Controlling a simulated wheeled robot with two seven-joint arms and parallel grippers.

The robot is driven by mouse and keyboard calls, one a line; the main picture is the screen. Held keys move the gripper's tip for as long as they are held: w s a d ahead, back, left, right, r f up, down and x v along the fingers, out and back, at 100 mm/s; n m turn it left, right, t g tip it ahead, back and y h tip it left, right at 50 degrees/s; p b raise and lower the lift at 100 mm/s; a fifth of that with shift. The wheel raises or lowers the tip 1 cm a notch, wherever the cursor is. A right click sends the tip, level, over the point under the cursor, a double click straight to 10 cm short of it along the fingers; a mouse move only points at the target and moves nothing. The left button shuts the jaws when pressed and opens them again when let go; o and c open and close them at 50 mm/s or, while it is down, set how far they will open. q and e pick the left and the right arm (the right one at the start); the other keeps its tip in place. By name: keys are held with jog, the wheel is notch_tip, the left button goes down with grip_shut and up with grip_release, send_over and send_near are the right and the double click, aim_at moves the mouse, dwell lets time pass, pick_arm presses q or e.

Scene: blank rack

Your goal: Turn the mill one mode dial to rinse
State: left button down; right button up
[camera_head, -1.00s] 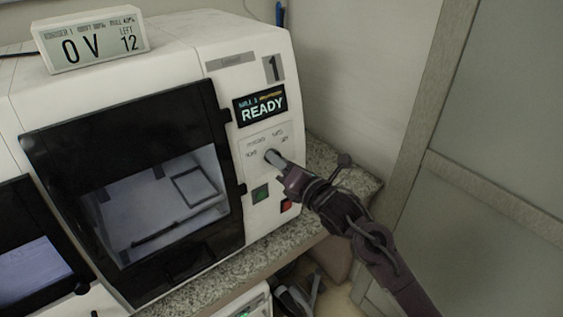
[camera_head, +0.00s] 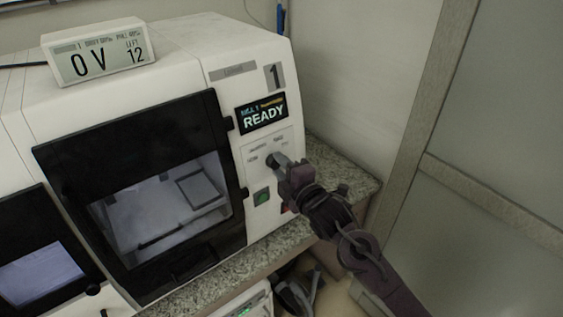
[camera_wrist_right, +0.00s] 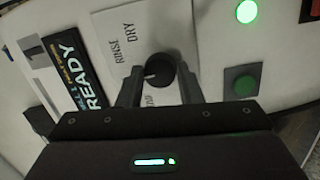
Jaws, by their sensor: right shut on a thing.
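Mill one is the white machine (camera_head: 225,50) marked "1", with a lit READY screen (camera_head: 264,114). Its black round mode dial (camera_wrist_right: 160,70) sits on a pale label plate and also shows in the head view (camera_head: 272,160). In the wrist view the dial's white mark points left. RINSE (camera_wrist_right: 121,52) and DRY (camera_wrist_right: 127,26) are printed beside it; another label is partly hidden by a finger. My right gripper (camera_head: 281,165) is shut on the dial, one finger on each side (camera_wrist_right: 160,80). My left gripper is not in view.
A green button (camera_head: 262,197) is below the dial, with a red one partly hidden by my gripper. A black-framed window door (camera_head: 228,125) is left of the dial. A small display (camera_head: 98,52) stands on top. A granite counter (camera_head: 338,172) and wall lie right.

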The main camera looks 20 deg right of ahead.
jog(key=shift+m+g+p, duration=0.3)
jog(key=shift+m+p, duration=1)
jog(key=shift+m, duration=0.9)
jog(key=o, duration=1)
jog(key=shift+c, duration=0.2)
jog(key=shift+s, duration=0.1)
jog(key=shift+s, duration=0.35)
jog(key=b+v, duration=0.2)
jog(key=v, duration=0.5)
jog(key=shift+b, duration=0.3)
